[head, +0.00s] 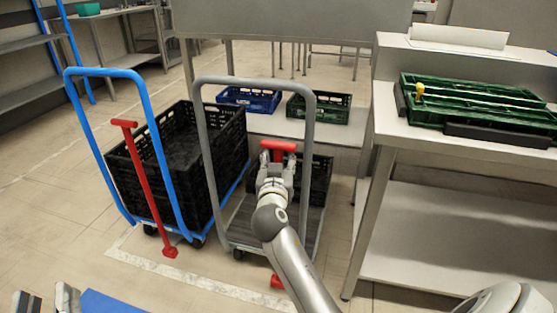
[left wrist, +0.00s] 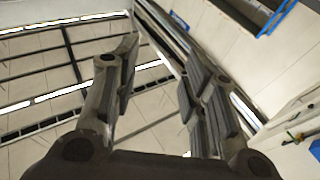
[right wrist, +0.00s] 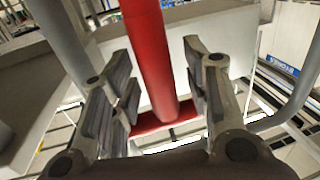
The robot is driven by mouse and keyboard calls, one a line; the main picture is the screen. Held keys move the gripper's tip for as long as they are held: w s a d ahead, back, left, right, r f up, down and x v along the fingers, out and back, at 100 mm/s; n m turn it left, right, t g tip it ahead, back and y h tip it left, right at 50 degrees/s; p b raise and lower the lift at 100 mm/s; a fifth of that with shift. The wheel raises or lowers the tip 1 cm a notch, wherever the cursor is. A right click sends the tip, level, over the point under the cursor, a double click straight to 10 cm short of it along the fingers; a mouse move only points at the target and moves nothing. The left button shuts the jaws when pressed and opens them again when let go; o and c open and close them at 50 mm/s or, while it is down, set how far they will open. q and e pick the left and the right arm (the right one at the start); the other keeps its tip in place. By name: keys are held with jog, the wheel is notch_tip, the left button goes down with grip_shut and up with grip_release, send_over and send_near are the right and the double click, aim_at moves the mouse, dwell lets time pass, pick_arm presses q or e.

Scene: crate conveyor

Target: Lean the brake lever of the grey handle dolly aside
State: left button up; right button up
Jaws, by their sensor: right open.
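The grey handle dolly (head: 203,120) stands mid-view in the head view. Its red brake lever has a T-shaped top (head: 278,146) and a red foot (head: 277,282); my arm hides most of the post between. My right gripper (head: 277,166) is just below the T-top. In the right wrist view the red lever (right wrist: 150,50) lies between the spread fingers of my right gripper (right wrist: 157,75), with a gap on either side. My left gripper (head: 42,298) is low at the left, far from the lever. In the left wrist view my left gripper (left wrist: 158,65) is open and empty.
A blue handle dolly (head: 150,100) with black crates (head: 230,135) and its own red lever (head: 150,190) stands close on the left. A steel table (head: 385,115) with green crates (head: 480,95) stands at right. Blue (head: 250,98) and green (head: 330,110) crates sit behind.

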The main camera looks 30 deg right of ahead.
grip_shut()
dwell(0.3)
